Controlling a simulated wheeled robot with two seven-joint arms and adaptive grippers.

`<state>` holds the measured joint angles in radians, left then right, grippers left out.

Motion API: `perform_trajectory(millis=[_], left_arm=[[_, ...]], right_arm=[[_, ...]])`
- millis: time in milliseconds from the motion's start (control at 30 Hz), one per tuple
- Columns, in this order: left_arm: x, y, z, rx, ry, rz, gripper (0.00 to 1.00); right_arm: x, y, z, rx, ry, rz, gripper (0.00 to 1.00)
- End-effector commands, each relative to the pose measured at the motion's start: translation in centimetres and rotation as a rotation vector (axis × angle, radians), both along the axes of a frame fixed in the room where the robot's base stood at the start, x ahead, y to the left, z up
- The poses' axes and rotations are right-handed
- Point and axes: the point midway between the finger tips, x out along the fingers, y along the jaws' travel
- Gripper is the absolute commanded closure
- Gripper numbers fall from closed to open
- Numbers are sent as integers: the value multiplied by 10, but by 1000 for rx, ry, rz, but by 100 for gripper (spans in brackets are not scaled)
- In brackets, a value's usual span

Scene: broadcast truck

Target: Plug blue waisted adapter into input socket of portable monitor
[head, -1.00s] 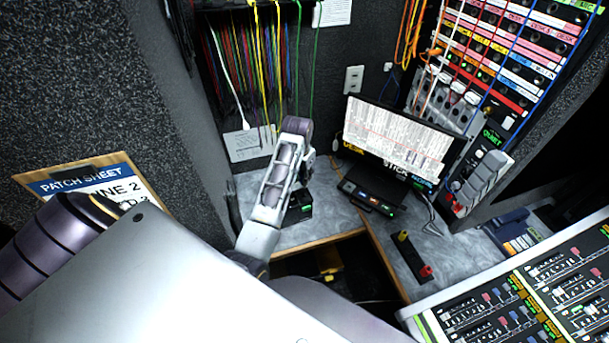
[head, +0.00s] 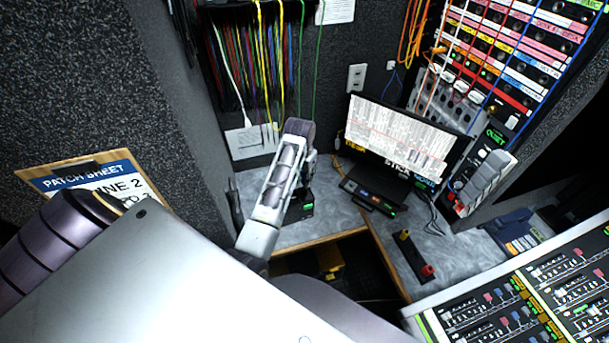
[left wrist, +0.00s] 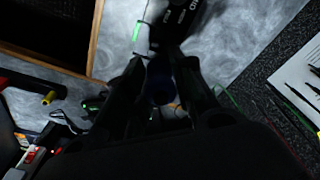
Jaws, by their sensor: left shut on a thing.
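My left gripper (head: 309,172) is low over the desk, partly hidden behind my own forearm. In the left wrist view its dark fingers (left wrist: 160,85) are shut on a blue adapter (left wrist: 161,88), a dark round shape. A small black device (head: 299,212) with a green light stands on the desk right under the gripper. In the wrist view this device (left wrist: 180,18) has white lettering and lies close beyond the adapter. I cannot tell whether they touch. A lit screen (head: 402,135) stands to the right. The input socket is not discernible. My right gripper does not show.
A black panel with lit buttons (head: 372,192) lies before the screen. A black block with yellow and red plugs (head: 416,256) lies near the desk's front edge. Coloured cables (head: 252,70) hang on the back wall. A mixing console (head: 530,290) fills the right foreground.

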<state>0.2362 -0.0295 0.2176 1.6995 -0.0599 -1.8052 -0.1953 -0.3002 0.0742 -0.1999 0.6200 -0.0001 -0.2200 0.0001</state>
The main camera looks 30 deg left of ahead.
Motion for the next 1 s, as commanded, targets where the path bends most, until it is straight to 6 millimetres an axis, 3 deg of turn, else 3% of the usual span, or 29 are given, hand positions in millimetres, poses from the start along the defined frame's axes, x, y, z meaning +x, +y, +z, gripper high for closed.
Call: perform_trajectory(millis=[600,1000], left_arm=[[-1,0,-37,-1,2,0,97],[0,0,-45,0,0,0,97]], right_arm=[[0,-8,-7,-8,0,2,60],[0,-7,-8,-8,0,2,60]])
